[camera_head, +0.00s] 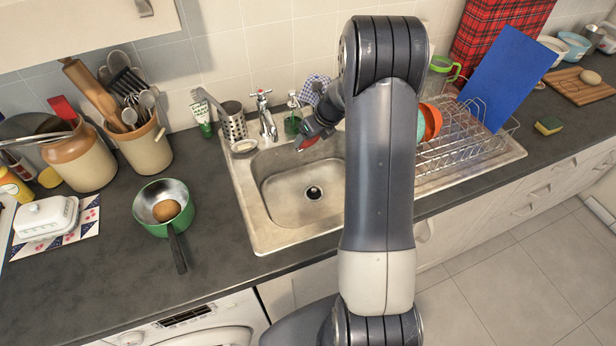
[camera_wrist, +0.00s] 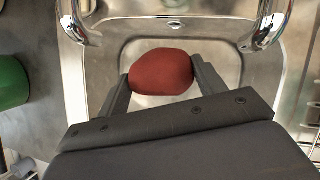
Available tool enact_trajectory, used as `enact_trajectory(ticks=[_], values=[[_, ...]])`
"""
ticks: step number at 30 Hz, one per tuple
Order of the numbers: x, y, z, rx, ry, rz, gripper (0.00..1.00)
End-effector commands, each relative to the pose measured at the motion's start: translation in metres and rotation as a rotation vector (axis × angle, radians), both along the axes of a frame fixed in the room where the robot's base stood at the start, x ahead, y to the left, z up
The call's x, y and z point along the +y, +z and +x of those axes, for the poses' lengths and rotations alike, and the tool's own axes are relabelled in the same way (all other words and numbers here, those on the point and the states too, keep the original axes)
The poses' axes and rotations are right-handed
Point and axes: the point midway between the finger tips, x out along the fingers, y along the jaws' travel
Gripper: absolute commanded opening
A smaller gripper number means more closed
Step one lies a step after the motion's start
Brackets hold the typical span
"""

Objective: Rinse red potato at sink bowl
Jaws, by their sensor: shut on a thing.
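The red potato (camera_wrist: 161,72) sits between the two fingers of my gripper (camera_wrist: 162,80) in the wrist view, and the gripper is shut on it. In the head view a small red part of the potato (camera_head: 308,143) shows at the end of my gripper (camera_head: 306,140), over the back of the sink bowl (camera_head: 290,205). The tap (camera_head: 265,115) stands at the back left of the bowl, close to the gripper. No running water shows. The drain lies in the bottom of the bowl. My arm hides the bowl's right side.
A wire dish rack (camera_head: 465,140) with a blue board (camera_head: 508,78) stands right of the bowl. A green pan (camera_head: 163,228) holding a brown potato (camera_head: 166,210) stands left. A metal utensil holder (camera_head: 233,124) and a green bottle (camera_head: 293,122) stand near the tap.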

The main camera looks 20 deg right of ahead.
Motion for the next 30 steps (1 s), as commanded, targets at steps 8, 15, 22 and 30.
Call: enact_trajectory(ticks=[8, 15, 22, 30], values=[[0.000, 0.000, 0.000, 0.000, 0.000, 0.000, 0.41], [0.000, 0.006, 0.000, -0.001, 0.000, 0.000, 0.41], [0.000, 0.028, 0.000, -0.002, 0.000, -0.001, 0.41], [0.000, 0.040, 0.000, 0.000, 0.000, 0.000, 0.41]])
